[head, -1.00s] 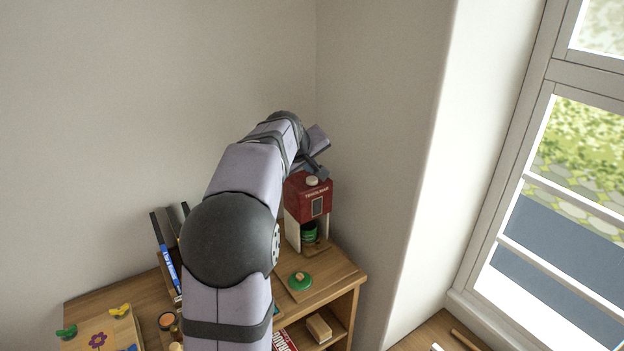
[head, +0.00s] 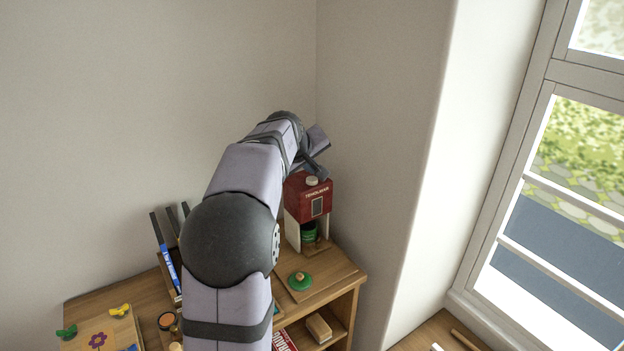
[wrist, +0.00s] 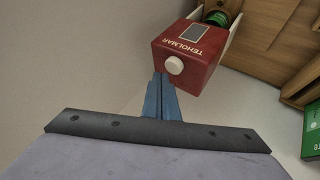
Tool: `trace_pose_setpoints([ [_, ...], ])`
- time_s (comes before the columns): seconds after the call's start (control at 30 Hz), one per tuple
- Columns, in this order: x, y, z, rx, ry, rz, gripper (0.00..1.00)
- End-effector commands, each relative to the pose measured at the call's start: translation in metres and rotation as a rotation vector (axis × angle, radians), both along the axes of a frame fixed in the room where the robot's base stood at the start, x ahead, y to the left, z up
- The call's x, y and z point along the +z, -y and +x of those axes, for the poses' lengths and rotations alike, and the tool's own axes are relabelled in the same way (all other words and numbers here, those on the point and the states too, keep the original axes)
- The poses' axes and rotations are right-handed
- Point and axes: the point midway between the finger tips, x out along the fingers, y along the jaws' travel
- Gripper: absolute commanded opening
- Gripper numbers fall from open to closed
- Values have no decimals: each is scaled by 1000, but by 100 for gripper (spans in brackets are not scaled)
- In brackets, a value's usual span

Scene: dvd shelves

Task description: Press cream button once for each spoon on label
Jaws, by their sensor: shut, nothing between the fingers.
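A red-topped machine (head: 309,197) with white lower sides stands on the wooden shelf unit in the corner. A round cream button (head: 312,181) sits on its top; it also shows in the wrist view (wrist: 174,65). The machine's front bears the word TEHOLMAR and a dark panel (wrist: 191,33). A green thing (head: 309,232) is inside its lower opening. My gripper (wrist: 160,76) is shut and empty, its blue fingers close beside the button in the wrist view. In the head view the gripper (head: 322,172) is above the machine's top. I see no readable spoon label.
A green lid with a knob (head: 300,281) lies on a board on the shelf top (head: 342,273). A green box (wrist: 311,130) shows at the right of the wrist view. Walls stand close behind the machine.

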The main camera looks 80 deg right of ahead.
Motion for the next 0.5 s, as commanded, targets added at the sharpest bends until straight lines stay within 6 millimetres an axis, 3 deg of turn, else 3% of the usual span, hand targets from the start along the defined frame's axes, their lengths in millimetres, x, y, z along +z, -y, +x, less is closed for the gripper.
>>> trace_pose_setpoints([
  [0.5,-9,0,0,0,0,0,0],
])
